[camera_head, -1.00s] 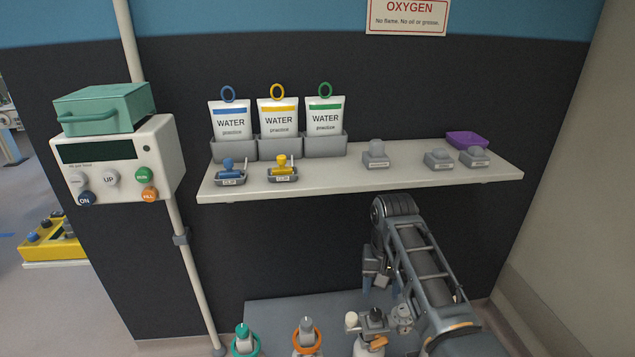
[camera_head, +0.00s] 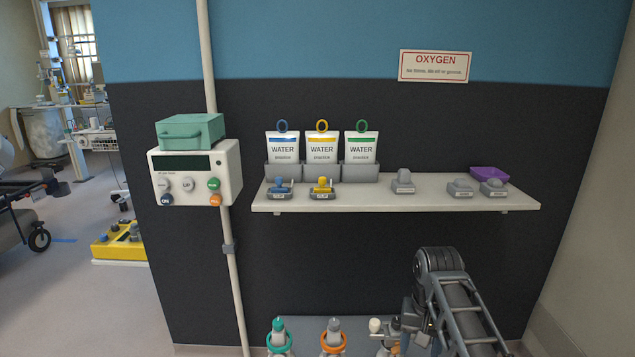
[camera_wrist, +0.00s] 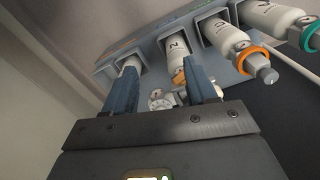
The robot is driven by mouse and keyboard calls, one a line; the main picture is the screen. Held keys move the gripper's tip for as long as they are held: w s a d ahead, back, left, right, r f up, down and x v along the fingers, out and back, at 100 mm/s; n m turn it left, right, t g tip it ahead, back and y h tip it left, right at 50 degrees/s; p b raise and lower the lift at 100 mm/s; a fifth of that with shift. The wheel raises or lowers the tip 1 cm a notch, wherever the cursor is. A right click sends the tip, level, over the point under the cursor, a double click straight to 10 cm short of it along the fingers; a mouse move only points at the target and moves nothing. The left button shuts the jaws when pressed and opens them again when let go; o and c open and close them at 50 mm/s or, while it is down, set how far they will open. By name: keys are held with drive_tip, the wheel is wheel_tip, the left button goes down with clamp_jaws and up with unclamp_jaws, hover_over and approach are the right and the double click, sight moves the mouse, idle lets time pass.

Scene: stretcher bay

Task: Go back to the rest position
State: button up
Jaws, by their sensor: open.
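My gripper (camera_wrist: 163,84) is open in the wrist view, its two blue-grey fingers apart and nothing held between them. Beyond the fingers is a grey holder with several white bottles, one with an orange collar (camera_wrist: 250,57) and one with a green collar (camera_wrist: 310,38). In the head view my arm hangs at the lower right, in front of the dark wall and below the shelf (camera_head: 400,200). The gripper there is partly cut off at the bottom edge, close to the bottles, and touching cannot be judged.
The shelf carries three WATER pouches (camera_head: 322,148), blue and yellow clips, grey pieces and a purple tray (camera_head: 488,173). A white control box (camera_head: 228,165) with a green case (camera_head: 190,132) on it is on a pole at left. Open floor (camera_head: 70,290) lies farther left.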

drive_tip(key=s+f+t, duration=0.3)
drive_tip(key=s+f, duration=0.9)
drive_tip(key=f, duration=0.1)
drive_tip(key=s+f+n+t, duration=0.2)
drive_tip(key=s+t, duration=0.2)
drive_tip(key=s, duration=1)
drive_tip(key=s+r+t, duration=0.4)
drive_tip(key=s+r, duration=0.8)
drive_tip(key=s, duration=0.4)
drive_tip(key=s+r+t, duration=0.1)
drive_tip(key=s+r, duration=0.2)
drive_tip(key=r, duration=0.3)
drive_tip(key=s+r+t, duration=0.1)
drive_tip(key=s+r, duration=0.1)
drive_tip(key=r, duration=0.4)
drive_tip(key=s+r+n+t, duration=0.1)
drive_tip(key=s+r+t, duration=0.1)
drive_tip(key=r, duration=0.4)
drive_tip(key=shift+s, duration=0.85)
